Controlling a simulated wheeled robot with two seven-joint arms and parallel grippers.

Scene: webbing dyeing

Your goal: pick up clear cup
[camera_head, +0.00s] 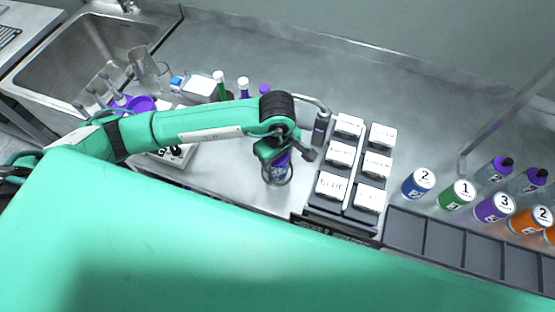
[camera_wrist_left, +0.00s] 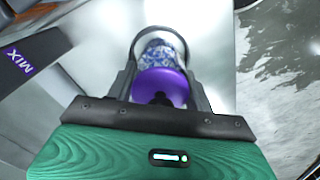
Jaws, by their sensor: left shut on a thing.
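The clear cup (camera_head: 277,178) is at the middle of the bench, with purple and dark blue showing in it. My left gripper (camera_head: 275,153) points down at it and is shut on it. In the left wrist view the cup (camera_wrist_left: 161,45) sits between the two fingers of the gripper (camera_wrist_left: 162,85). It shows a clear rim, a blue-and-white patterned part and a purple part nearer the gripper. I cannot tell whether it touches the bench. My right gripper is not in view.
A dark rack of white labelled boxes (camera_head: 340,153) stands close right. Numbered cans (camera_head: 457,195) and purple-topped bottles stand farther right. The bench behind is clear.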

